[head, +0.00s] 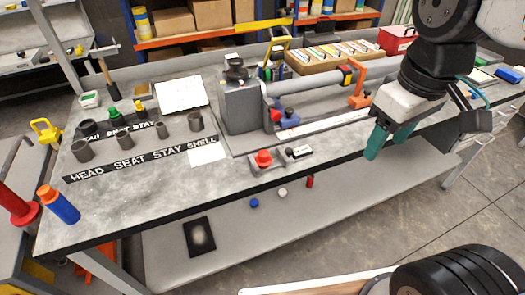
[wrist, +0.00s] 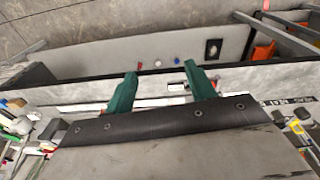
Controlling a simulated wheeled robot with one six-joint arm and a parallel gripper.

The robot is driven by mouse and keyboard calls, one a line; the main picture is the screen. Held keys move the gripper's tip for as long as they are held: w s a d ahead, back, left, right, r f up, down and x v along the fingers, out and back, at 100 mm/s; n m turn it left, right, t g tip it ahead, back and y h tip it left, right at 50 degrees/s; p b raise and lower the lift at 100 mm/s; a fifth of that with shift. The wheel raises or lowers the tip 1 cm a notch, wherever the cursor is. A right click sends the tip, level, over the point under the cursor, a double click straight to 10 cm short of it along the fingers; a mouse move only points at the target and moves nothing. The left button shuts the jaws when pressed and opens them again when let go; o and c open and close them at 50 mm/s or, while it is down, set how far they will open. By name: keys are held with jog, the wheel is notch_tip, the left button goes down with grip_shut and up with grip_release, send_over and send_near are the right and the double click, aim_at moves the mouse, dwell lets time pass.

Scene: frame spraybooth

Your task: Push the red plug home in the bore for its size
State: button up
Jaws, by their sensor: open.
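A small red cylinder (head: 309,181), likely the red plug, stands on the lower shelf below the bench front; it also shows in the wrist view (wrist: 138,66). A red round-topped piece (head: 263,157) sits on a grey block on the bench, so I cannot be sure which is the plug. Several grey open-topped tubes stand along the label strip reading HEAD SEAT STAY SHELL (head: 142,158), among them a tube at the left end (head: 82,152) and one at the right end (head: 195,122). My gripper (head: 388,148) has green fingers, open and empty, above the bench's right part.
A blue piece (head: 254,203) and a white piece (head: 282,193) are beside the red cylinder on the lower shelf (head: 350,200). A grey fixture (head: 243,107) and a long bar with an orange clamp (head: 358,88) occupy the bench's back. A dark pad (head: 199,237) lies on the shelf.

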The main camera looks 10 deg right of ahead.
jog(key=w+a+f+n, duration=0.3)
jog(key=w+a+n, duration=0.5)
jog(key=w+n, duration=0.2)
jog(key=n+g, duration=0.1)
jog(key=n, duration=0.9)
send_over(264, 153)
jog(key=f, duration=0.7)
jog(key=shift+w, duration=0.3)
jog(key=f, duration=0.7)
jog(key=shift+s, duration=0.3)
jog(key=c, duration=0.9)
